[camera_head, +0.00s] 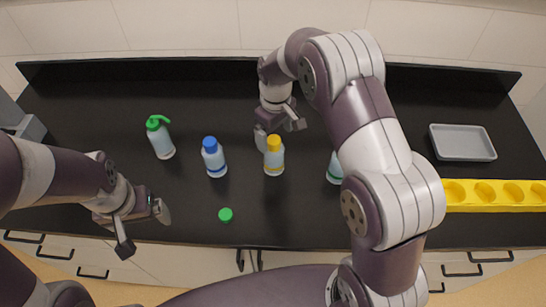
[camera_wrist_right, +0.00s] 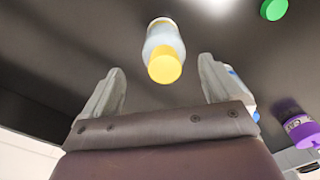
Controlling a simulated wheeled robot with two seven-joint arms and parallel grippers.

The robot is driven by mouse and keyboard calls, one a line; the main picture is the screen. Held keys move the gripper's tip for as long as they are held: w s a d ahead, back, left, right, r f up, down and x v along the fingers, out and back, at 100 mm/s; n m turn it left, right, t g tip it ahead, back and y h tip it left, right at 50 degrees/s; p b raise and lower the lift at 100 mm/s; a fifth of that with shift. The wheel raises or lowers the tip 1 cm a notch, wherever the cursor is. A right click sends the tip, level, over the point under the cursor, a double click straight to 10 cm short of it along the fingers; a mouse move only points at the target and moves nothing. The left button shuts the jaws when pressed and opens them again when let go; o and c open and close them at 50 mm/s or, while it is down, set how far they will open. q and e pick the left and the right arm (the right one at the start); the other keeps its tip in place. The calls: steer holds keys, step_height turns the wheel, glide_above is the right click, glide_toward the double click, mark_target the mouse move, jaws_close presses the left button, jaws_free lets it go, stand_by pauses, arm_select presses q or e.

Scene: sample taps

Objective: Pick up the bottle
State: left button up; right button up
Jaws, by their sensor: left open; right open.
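A bottle with a yellow cap (camera_head: 274,157) stands upright on the black counter. It also shows in the right wrist view (camera_wrist_right: 163,48), ahead of the fingers and roughly between them. My right gripper (camera_head: 279,132) is open and empty just behind this bottle, apart from it as far as I can tell. A blue-capped bottle (camera_head: 214,158) stands to its left, and a bottle with a green spout (camera_head: 161,138) stands further left. Another bottle (camera_head: 335,168) is mostly hidden by my right arm. My left gripper (camera_head: 143,222) is open and empty at the front left.
A loose green cap (camera_head: 225,214) lies near the counter's front edge. A grey tray (camera_head: 462,143) and a yellow rack with round holes (camera_head: 497,194) are on the right. A purple and grey thing (camera_wrist_right: 297,127) in the right wrist view is unclear. A raised edge runs along the back.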

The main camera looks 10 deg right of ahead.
mark_target(275, 149)
steer(key=f, duration=0.2)
steer(key=f+p, duration=0.1)
steer(key=f, duration=0.1)
steer(key=f+p, duration=0.1)
steer(key=f, duration=0.1)
steer(key=shift+s+a, duration=0.2)
steer(key=shift+s, duration=0.15)
steer(key=shift+w+f, duration=0.1)
steer(key=shift+f, duration=0.1)
steer(key=c, duration=1.6)
